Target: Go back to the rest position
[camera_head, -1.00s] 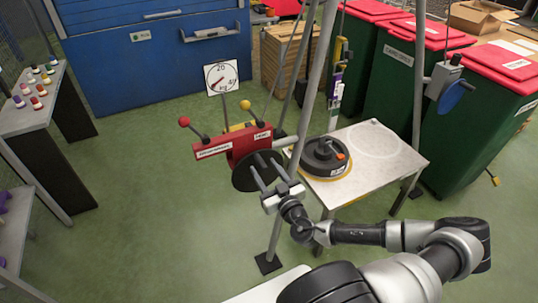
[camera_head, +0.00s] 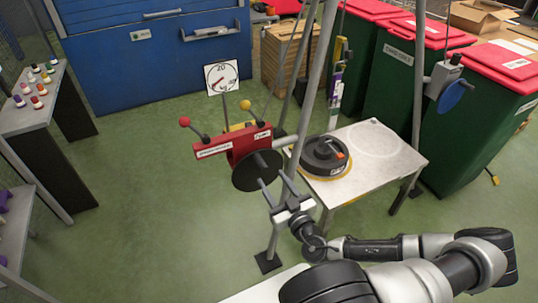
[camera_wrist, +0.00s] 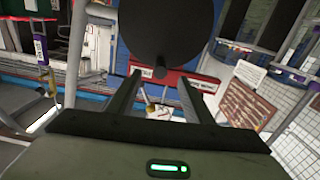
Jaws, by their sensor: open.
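My gripper (camera_head: 275,191) is open and empty, with its two fingers spread. It is below and in front of the dark round disc (camera_head: 257,171) on the red lever unit (camera_head: 234,145). In the wrist view, the disc (camera_wrist: 163,30) fills the top middle, beyond my open fingers (camera_wrist: 161,88). Nothing lies between the fingers. The red unit carries a red-knobbed lever (camera_head: 186,122) and a yellow-knobbed lever (camera_head: 245,105). A white dial (camera_head: 221,77) stands behind it.
A metal table (camera_head: 350,187) with a black round weight (camera_head: 325,157) is to the right. Grey frame posts (camera_head: 305,90) rise close to my gripper. Green bins (camera_head: 400,75) line the right, a blue cabinet (camera_head: 150,60) the back. Green floor at left centre is clear.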

